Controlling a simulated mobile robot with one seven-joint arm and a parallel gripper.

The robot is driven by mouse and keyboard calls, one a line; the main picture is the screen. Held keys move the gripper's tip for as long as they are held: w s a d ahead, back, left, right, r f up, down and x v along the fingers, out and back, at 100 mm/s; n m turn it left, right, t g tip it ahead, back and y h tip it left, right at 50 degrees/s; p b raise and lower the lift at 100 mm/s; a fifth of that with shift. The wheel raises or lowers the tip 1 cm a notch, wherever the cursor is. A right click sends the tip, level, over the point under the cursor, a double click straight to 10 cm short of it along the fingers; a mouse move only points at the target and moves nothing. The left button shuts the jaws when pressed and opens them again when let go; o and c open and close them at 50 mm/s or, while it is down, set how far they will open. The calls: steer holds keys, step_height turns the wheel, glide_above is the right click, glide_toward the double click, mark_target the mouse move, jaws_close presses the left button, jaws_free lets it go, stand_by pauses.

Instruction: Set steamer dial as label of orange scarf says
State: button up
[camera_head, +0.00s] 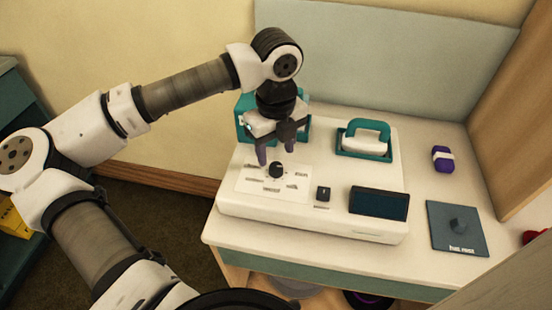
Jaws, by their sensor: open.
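The steamer is a low white unit (330,226) on the table. Its dial (277,170) is a small black knob on a white panel (262,186) with several printed marks around it. The marks are too small to read, and I cannot tell where the dial points. My gripper (276,152) is open, pointing down just above the dial, with its fingertips apart near the knob. I cannot tell whether they touch it. No orange scarf or scarf label can be made out.
The unit also has a small black switch (323,194) and a dark display (378,203). A teal-handled white item (364,140) stands behind. A purple roll with a white band (443,158) and a dark pad (445,238) lie right. A teal box (245,121) is behind my gripper.

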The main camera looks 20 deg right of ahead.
mark_target(276, 166)
step_height(276, 166, down, 5)
steer(key=shift+r+p, duration=0.1)
steer(key=shift+p, duration=0.2)
steer(key=c, duration=1)
